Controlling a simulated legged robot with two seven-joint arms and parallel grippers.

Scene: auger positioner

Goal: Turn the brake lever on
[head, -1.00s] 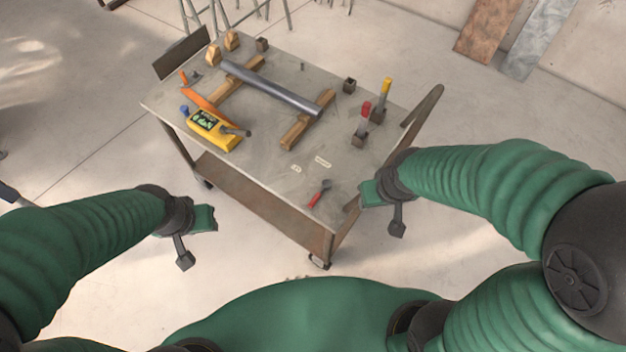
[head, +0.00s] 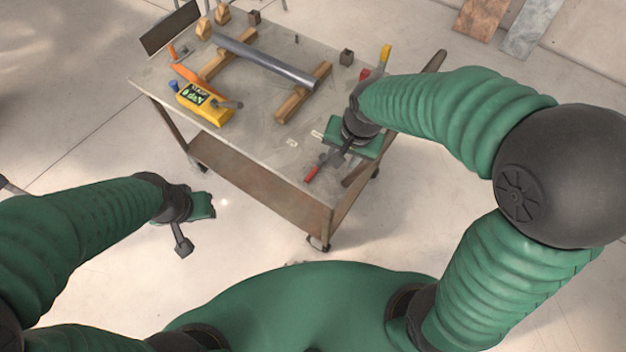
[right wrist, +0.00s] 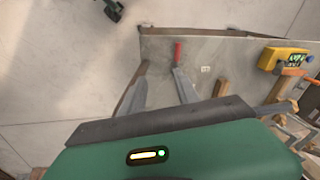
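The brake lever appears to be the short lever with a red handle (head: 311,174) near the front right corner of the cart top. Its dark pivot end is partly hidden by my right gripper (head: 334,158), which hangs over that corner. In the right wrist view the red handle (right wrist: 178,52) shows just beyond the tip of the right-hand finger. The two grey fingers of my right gripper (right wrist: 161,68) are apart, with nothing visible between them. I cannot tell if a finger touches the lever. My left gripper (head: 183,246) is off the cart to the left; its opening is unclear.
The metal cart top (head: 262,150) carries a yellow device (head: 204,104) with a screen, a grey pipe (head: 265,61) on wooden blocks and small label plates (head: 292,142). A cart handle rail (head: 432,64) rises at the right. The floor in front is clear.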

